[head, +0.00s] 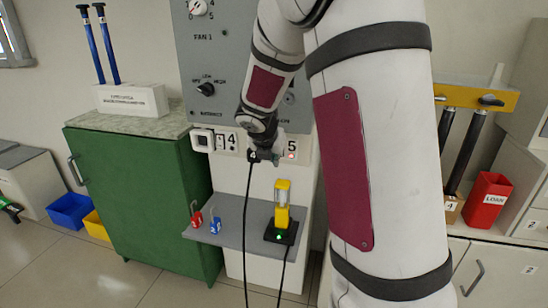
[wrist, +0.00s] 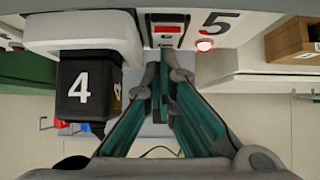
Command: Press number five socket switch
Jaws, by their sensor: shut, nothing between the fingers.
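The number five socket switch (wrist: 167,30) is a small rocker with red on it in the wrist view, on the panel left of the printed 5. A red lamp (wrist: 205,45) glows under the 5; it also shows in the head view (head: 291,155). My gripper (wrist: 165,72) is shut and empty, its fingertips just below the switch; I cannot tell whether they touch it. In the head view my gripper (head: 266,154) is at the socket strip and hides the switch. A black plug marked 4 (wrist: 85,90) sits left of my fingers.
The number four socket (head: 202,140) is further left. A cord (head: 246,220) hangs below the strip. A grey shelf (head: 232,240) underneath holds a yellow lamp (head: 282,203) on a black base, a red padlock (head: 196,218) and a blue padlock (head: 215,226). A green cabinet (head: 150,200) stands left.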

